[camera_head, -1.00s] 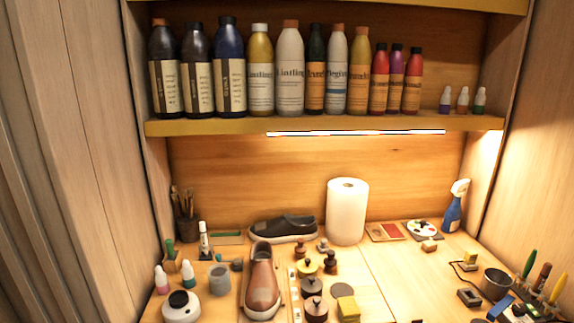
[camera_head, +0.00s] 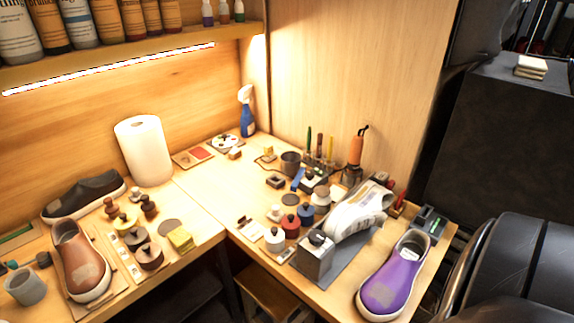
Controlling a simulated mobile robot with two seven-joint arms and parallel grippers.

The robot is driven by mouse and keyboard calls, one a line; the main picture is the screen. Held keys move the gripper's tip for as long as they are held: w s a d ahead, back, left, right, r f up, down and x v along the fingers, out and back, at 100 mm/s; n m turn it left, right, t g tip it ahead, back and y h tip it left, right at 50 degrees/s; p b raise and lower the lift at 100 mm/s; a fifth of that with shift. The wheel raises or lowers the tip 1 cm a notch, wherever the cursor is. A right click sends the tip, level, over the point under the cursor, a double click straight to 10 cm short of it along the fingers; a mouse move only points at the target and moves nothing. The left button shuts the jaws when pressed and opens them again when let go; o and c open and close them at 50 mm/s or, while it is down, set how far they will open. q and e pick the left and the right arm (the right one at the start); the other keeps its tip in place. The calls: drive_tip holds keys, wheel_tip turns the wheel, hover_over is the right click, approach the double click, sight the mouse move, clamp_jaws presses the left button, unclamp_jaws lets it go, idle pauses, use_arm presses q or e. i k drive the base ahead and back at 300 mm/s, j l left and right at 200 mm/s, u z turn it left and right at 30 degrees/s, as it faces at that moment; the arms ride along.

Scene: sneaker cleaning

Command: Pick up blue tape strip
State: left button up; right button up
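A small, narrow blue piece (camera_head: 297,179) that looks like the blue tape strip is on the right-hand worktop, just in front of the dark grey cup (camera_head: 290,163). It lies beside a small dark block with a knob (camera_head: 313,180). It is small in the picture, and I cannot tell whether it lies flat or leans on something. Neither of my grippers shows in the head view.
A white sneaker (camera_head: 357,211) stands on a grey stand at the right, with a purple shoe (camera_head: 392,277) in front. Several small bottles (camera_head: 291,225) crowd the worktop near the strip. A paper roll (camera_head: 144,151) stands at the left. The middle worktop (camera_head: 210,188) is mostly bare.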

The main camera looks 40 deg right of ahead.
sight(295, 183)
drive_tip(key=z, duration=1.5)
